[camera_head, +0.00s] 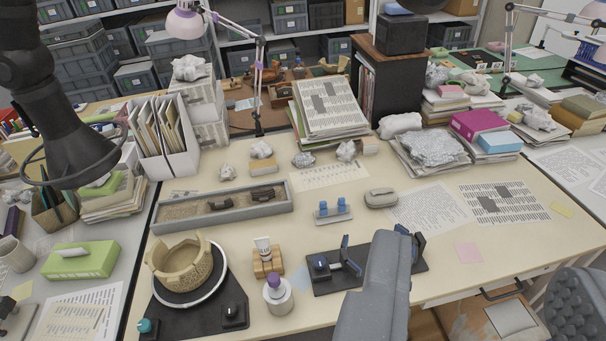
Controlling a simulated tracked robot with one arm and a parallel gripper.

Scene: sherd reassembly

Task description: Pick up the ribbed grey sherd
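Two small dark sherds lie on sand in a long grey tray (222,221) on the desk. One is the left sherd (218,205), the other the right sherd (262,195). They are too small here for me to tell which is ribbed and grey. A tan, broken-rimmed pot (182,268) sits on a round support on a black base at the front left. I cannot make out my gripper in this view.
A black stand with blue clamps (322,268), a purple-capped bottle (277,294) and a wooden block (267,262) stand at the front. A long grey form (378,292) covers part of the stand. Papers lie flat at right.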

